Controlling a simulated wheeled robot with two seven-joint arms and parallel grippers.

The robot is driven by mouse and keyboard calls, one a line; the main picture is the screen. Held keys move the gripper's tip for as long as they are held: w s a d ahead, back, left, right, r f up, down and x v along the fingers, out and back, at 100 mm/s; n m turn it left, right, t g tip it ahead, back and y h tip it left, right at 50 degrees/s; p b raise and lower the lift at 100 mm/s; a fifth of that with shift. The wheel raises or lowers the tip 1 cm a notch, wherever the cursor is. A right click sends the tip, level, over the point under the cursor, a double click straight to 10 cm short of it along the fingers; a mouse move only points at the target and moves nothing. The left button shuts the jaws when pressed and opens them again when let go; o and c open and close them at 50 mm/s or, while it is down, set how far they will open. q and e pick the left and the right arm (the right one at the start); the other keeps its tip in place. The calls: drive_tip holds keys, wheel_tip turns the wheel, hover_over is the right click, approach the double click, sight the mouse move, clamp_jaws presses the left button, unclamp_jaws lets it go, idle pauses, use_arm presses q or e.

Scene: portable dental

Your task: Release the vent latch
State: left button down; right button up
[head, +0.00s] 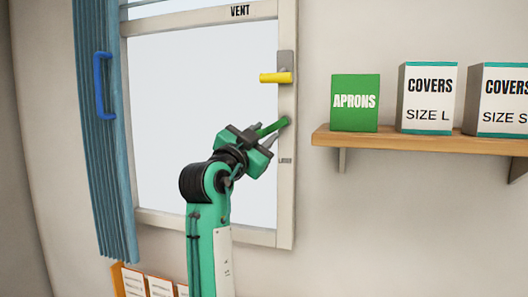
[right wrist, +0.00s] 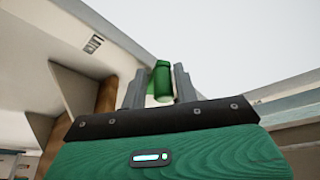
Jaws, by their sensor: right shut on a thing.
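The vent is a window with a pale frame (head: 287,205) and "VENT" lettered on its top rail. A green latch lever (head: 273,128) is fixed to the right side of the frame and slants down to the left. My right gripper (head: 263,135) is shut on this lever, with its fingers on either side. The right wrist view shows the green lever (right wrist: 161,84) between the two grey fingers. A yellow handle (head: 275,77) sits higher on the same frame side, apart from the gripper. My left gripper is not in view.
A wooden shelf (head: 420,142) to the right holds a green aprons box (head: 355,103) and two covers boxes (head: 427,97). A blue curtain (head: 103,150) with a blue loop hangs at the left. An orange holder (head: 130,280) is at the lower left. The wall below the shelf is clear.

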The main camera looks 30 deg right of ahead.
drive_tip(key=shift+a+r+m+b, duration=0.1)
drive_tip(key=shift+r+m+b, duration=0.2)
drive_tip(key=shift+r+m, duration=0.1)
drive_tip(key=shift+r, duration=0.15)
drive_tip(key=o, duration=0.7)
drive_tip(key=shift+o, duration=0.2)
drive_tip(key=shift+w, duration=0.15)
drive_tip(key=shift+f, duration=0.2)
drive_tip(key=shift+f, duration=0.2)
